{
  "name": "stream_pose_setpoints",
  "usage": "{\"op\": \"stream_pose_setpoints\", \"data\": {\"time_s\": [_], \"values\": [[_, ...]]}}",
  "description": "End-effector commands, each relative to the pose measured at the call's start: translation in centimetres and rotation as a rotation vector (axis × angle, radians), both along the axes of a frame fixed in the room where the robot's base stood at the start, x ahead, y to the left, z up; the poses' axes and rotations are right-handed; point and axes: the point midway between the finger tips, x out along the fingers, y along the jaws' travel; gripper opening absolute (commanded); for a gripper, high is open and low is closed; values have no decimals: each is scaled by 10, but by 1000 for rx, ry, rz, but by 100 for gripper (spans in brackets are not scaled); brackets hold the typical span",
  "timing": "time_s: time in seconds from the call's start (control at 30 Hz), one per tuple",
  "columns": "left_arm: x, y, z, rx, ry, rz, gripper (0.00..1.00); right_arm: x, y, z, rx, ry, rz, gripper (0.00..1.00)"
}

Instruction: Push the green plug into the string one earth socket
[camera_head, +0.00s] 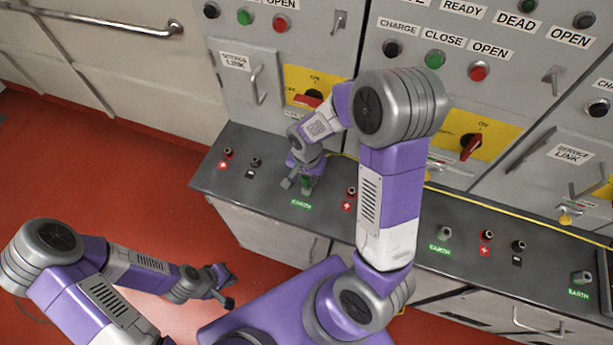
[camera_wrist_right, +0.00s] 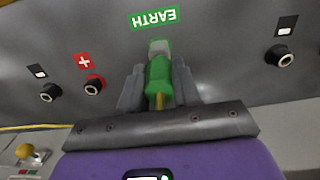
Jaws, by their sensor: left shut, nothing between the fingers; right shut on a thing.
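The green plug (camera_wrist_right: 158,82) is between the two grey fingers of my right gripper (camera_wrist_right: 159,92), with a yellow cable at its near end. My right gripper is shut on it. The plug's far end lines up with the grey earth socket (camera_wrist_right: 159,47) and overlaps it in the right wrist view; how deep it sits is hidden. The green EARTH label (camera_wrist_right: 155,18) lies just beyond. In the head view my right gripper (camera_head: 298,184) reaches down at the leftmost earth position, and a bit of green plug (camera_head: 306,184) shows. My left gripper (camera_head: 226,290) is shut and empty, in front of the counter.
Red sockets (camera_head: 228,152) and black sockets (camera_head: 255,161) stand along the grey counter (camera_head: 215,183). Other earth sockets (camera_head: 443,233) are further right. A yellow cable (camera_head: 520,210) runs along the counter's back. Panels with switches rise behind. Red floor (camera_head: 90,170) is free at left.

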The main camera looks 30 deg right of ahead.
Motion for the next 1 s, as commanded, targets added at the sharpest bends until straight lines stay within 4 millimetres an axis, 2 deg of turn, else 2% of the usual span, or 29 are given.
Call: {"op": "stream_pose_setpoints", "data": {"time_s": [0.73,0.77,0.93,1.0], "values": [[0,0,-18,0,0,0,0,0,0,-20,0,0,0,0],[0,0,-18,0,0,0,0,0,0,-20,0,0,0,33],[0,0,-17,0,0,0,0,0,0,-19,0,0,0,59],[0,0,-17,0,0,0,0,0,0,-19,0,0,0,61]]}}
